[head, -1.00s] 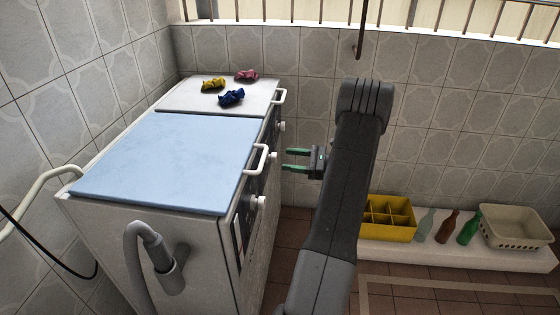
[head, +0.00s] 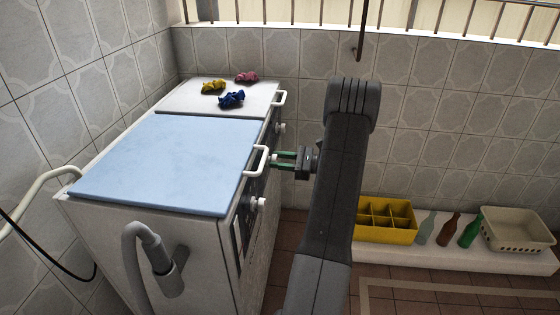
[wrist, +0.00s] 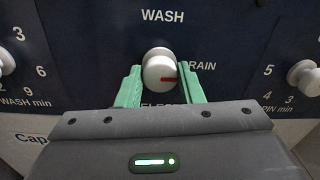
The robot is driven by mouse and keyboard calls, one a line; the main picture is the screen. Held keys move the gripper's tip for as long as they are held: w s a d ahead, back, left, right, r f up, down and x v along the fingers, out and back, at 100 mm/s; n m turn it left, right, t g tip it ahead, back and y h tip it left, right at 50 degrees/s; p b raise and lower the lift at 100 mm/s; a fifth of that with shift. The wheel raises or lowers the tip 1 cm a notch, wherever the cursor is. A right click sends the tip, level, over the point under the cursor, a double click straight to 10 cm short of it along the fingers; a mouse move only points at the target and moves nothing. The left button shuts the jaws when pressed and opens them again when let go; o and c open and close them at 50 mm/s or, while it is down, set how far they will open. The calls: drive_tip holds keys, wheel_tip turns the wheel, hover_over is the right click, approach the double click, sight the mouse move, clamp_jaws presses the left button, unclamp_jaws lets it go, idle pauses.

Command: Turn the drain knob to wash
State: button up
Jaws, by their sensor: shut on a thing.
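The drain knob (wrist: 158,62) is a round white knob in the middle of the dark panel in the wrist view. Its red mark points right, toward the partly covered "DRAIN" label; "WASH" is printed above it. My gripper (wrist: 159,78) has its green fingers on both sides of the knob and is shut on it. In the head view my gripper (head: 278,160) reaches left to the front panel of the washing machine (head: 150,235), by the white handle of the blue lid. The label below the knob is partly hidden by my gripper.
A wash timer knob (wrist: 6,62) sits left of the drain knob and a spin timer knob (wrist: 304,77) right. A white lid handle (head: 262,160) sticks out close to my gripper. Cloths lie on the far lid. A yellow crate (head: 386,235), bottles and a basket stand right.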

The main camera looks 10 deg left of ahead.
drive_tip(key=shift+n, duration=0.3)
drive_tip(key=shift+f+n+g+b, duration=0.1)
drive_tip(key=shift+n+g+b, duration=0.05)
drive_tip(key=shift+n+b, duration=3.65)
drive_tip(key=shift+f+n+g+b, duration=0.15)
drive_tip(key=shift+n+b, duration=2.35)
drive_tip(key=shift+n, duration=2.6)
drive_tip(key=shift+r, duration=0.1)
drive_tip(key=o, duration=1)
drive_tip(key=shift+d, duration=0.1)
